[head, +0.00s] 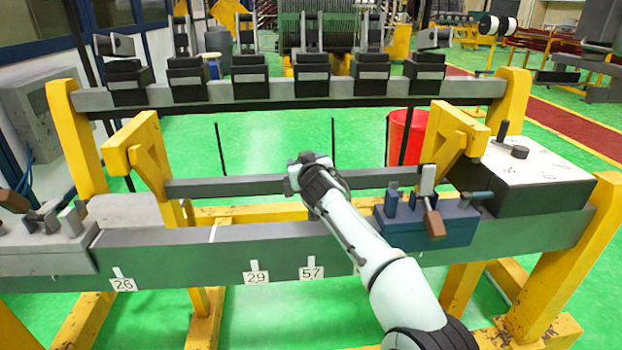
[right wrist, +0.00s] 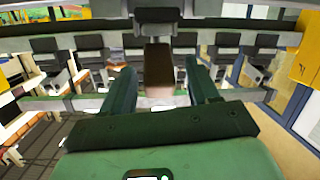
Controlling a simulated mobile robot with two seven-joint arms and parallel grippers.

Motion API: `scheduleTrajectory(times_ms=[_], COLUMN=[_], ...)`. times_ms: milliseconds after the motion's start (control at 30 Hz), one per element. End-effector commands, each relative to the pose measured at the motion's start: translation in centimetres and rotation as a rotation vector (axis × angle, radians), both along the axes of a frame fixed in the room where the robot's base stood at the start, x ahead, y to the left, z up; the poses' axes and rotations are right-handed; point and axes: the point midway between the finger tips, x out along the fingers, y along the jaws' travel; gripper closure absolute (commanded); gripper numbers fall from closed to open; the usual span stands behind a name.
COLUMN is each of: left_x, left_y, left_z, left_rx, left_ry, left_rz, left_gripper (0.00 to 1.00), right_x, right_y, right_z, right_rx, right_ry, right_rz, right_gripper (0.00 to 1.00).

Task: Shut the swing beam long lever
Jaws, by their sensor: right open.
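The swing beam (head: 235,186) is a dark grey bar running level between two yellow arms in the head view. My right arm reaches up from the lower right, and its gripper (head: 306,166) is at the middle of this beam. In the right wrist view the gripper (right wrist: 163,75) is open, with its two green fingers apart. A brown lever handle (right wrist: 158,68) shows between the fingers, below a dark block; I cannot tell whether they touch. In the head view my gripper hides this handle. My left gripper is not in view.
A blue clamp block (head: 415,222) with a brown-handled lever (head: 434,222) sits on the front beam (head: 180,258) at right. A grey block (head: 40,250) stands at left. The rear beam (head: 220,106) carries several black clamps. A red bin (head: 407,130) stands behind.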

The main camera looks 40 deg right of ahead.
Motion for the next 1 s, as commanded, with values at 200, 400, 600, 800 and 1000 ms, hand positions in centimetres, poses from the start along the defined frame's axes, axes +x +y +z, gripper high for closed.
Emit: scheduleTrajectory(times_ms=[200,400,600,800,1000], left_x=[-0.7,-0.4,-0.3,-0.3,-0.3], left_y=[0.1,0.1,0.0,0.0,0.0], left_z=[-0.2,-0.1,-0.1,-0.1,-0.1], left_rx=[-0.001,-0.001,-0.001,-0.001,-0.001], left_ry=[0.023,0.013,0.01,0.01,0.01], left_rz=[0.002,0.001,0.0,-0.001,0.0], left_gripper=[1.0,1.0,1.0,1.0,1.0], right_x=[-3.0,-5.6,-7.6,-8.3,-8.3], right_y=[1.4,2.5,3.3,3.7,3.7], right_z=[0.9,1.4,1.8,1.9,1.9], right_rx=[0.005,0.007,0.007,0.004,0.003], right_ry=[-0.001,-0.001,0.0,-0.002,-0.001], right_rz=[0.004,0.003,0.001,0.0,0.0], right_gripper=[0.4,0.4,0.4,0.4,0.4])
